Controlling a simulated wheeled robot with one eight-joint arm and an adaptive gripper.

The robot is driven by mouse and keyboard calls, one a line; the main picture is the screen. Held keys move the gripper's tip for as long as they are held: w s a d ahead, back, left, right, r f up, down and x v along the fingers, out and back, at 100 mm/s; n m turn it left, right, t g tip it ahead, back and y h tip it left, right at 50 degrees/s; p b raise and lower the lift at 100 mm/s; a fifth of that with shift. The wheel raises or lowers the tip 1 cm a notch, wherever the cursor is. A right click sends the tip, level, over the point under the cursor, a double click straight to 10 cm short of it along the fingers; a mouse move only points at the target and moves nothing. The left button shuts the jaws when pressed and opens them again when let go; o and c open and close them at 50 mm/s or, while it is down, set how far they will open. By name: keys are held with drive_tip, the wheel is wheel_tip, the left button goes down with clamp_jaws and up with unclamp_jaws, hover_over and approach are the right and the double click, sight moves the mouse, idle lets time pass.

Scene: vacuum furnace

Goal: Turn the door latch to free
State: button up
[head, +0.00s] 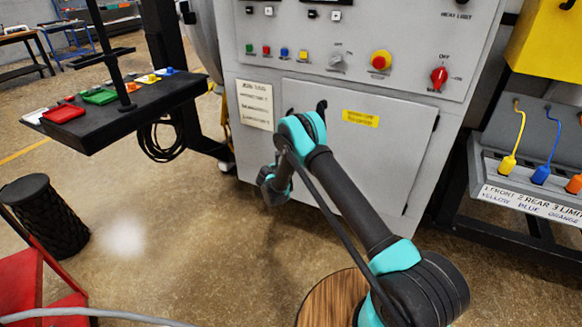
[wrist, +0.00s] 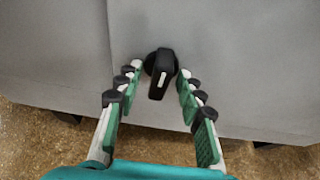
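The door latch (wrist: 160,75) is a black round knob with a short bar on a grey panel in the wrist view. Its bar points down in the picture, leaning very slightly left. My gripper (wrist: 159,71) is open, with one green-and-grey finger on each side of the latch. Narrow gaps show between the fingertips and the latch, and I cannot tell the depth between them. In the head view my arm crosses in front of the grey cabinet door (head: 385,150). The latch and the fingers cannot be clearly made out there.
A control panel (head: 350,50) with buttons and a red knob (head: 439,76) is above the door. A black side table (head: 110,120) with coloured trays stands left. A rack with coloured cables (head: 535,165) stands right. A black bin (head: 45,215) is lower left; floor between is clear.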

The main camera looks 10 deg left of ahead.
drive_tip(key=shift+w, duration=0.1)
drive_tip(key=shift+c, duration=0.6)
drive_tip(key=shift+d, duration=0.1)
clamp_jaws()
drive_tip(key=shift+m, duration=0.3)
drive_tip(key=m+y, duration=0.2)
drive_tip(key=shift+d+f+m+t, duration=0.1)
drive_tip(key=shift+d+m+t, duration=0.05)
drive_tip(key=shift+m+t, duration=0.2)
drive_tip(key=shift+m+t+y, duration=0.55)
drive_tip(key=shift+m+y, duration=0.15)
drive_tip(key=shift+m, duration=0.45)
drive_tip(key=m, duration=0.1)
drive_tip(key=m+t+y, duration=0.1)
drive_tip(key=shift+d+f+m, duration=0.15)
drive_tip(key=shift+m, duration=0.25)
drive_tip(key=shift+m+t+y, duration=0.4)
drive_tip(key=shift+m+t, duration=0.4)
drive_tip(key=shift+m, duration=0.8)
